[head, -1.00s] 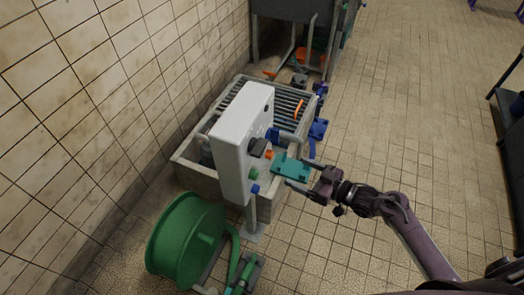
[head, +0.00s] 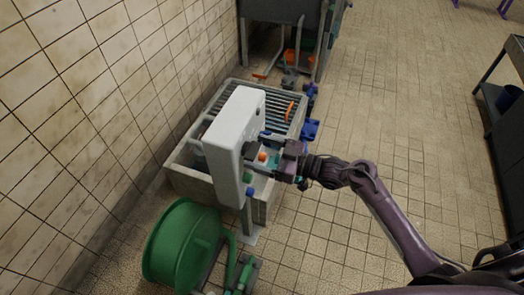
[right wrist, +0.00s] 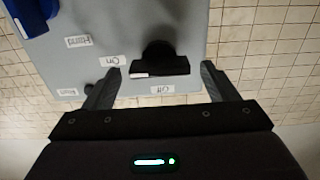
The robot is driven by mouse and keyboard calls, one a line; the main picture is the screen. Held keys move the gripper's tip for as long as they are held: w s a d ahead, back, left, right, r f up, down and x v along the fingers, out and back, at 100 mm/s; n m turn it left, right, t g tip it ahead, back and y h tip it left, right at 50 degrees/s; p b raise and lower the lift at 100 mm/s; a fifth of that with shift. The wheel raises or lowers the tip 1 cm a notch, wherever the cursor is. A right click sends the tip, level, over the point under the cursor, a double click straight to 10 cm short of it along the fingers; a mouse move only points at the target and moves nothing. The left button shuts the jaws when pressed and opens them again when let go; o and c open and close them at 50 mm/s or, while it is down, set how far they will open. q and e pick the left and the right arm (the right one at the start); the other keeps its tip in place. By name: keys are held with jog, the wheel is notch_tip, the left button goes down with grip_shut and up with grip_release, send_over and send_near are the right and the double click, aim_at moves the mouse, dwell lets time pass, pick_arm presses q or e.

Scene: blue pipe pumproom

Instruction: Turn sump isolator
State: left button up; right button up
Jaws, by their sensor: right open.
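The sump isolator shows in the right wrist view as a black rotary knob (right wrist: 160,60) on a light grey panel (right wrist: 110,30). White labels reading "On" and "Off" sit beside it, upside down in this view. My right gripper (right wrist: 162,70) is open, with one fingertip on each side of the knob and visible gaps to it. In the head view the panel is the front of a pale control box (head: 228,135), and my right gripper (head: 264,158) reaches its face from the right. The knob is mostly hidden there. My left gripper is not in view.
A sump basin (head: 190,180) with a metal grate stands behind the box, against the tiled wall. A green hose reel (head: 180,240) stands at lower left. A blue fitting (head: 310,130) is right of the basin. The floor to the right is open.

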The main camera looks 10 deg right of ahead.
jog(key=c, duration=1)
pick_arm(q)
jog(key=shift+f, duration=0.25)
pick_arm(e)
jog(key=shift+f+n, duration=0.1)
jog(key=shift+n, duration=0.2)
pick_arm(q)
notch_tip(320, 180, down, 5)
jog(key=b, duration=0.5)
pick_arm(e)
jog(key=n, duration=0.7)
jog(key=shift+s+f, duration=0.15)
jog(key=shift+f, duration=0.05)
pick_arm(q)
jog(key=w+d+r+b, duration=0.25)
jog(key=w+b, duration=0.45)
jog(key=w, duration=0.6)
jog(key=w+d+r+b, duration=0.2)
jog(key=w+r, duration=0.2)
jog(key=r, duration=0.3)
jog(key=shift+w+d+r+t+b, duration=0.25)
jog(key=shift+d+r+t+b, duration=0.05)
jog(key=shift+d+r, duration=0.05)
pick_arm(e)
jog(key=shift+a+n, duration=0.15)
jog(key=shift+n, duration=5.15)
